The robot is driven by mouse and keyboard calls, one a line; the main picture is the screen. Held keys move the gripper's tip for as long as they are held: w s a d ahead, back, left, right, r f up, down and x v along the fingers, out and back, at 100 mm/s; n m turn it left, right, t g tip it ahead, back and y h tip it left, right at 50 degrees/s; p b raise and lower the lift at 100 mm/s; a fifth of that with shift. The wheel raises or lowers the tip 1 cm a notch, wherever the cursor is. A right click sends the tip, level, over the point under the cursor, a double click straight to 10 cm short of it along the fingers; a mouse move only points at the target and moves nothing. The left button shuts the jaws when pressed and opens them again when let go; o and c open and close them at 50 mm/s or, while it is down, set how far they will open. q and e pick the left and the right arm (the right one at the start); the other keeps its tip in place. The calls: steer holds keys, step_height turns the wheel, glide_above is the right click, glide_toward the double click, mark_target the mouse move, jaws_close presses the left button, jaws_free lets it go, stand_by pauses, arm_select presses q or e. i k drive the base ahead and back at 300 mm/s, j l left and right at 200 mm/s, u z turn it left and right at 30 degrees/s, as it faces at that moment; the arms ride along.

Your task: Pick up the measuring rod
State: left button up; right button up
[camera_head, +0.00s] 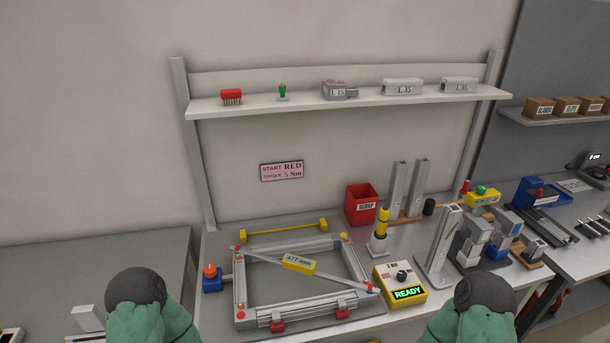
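A thin grey rod (337,278) lies diagonally across a rectangular metal frame (240,292) on the workbench. A yellow readout marked 477 mm (299,264) sits at its middle. Its ends rest near the frame's back left and front right corners. A thin yellow bar (284,230) with a block at each end lies behind the frame. Which of the two is the measuring rod I cannot tell for sure, but the one with the readout looks like it. Green and dark parts of my two arms show at the bottom edge. No gripper fingers are visible.
A yellow box reading READY (401,287) stands right of the frame, with a yellow-topped tool (380,231) and red scrap bin (361,205) behind. An orange-topped blue block (211,280) is at the left corner. Metal profiles (440,240) crowd the right. A shelf (350,100) hangs above.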

mark_target(300, 264)
steer(key=i+l+u, duration=0.1)
steer(key=l+u, duration=0.15)
steer(key=u, duration=0.15)
steer(key=i+l+u, duration=0.1)
steer(key=l+u, duration=0.45)
steer(key=u, duration=0.2)
steer(key=l+u, duration=0.35)
steer(key=i+j, duration=0.05)
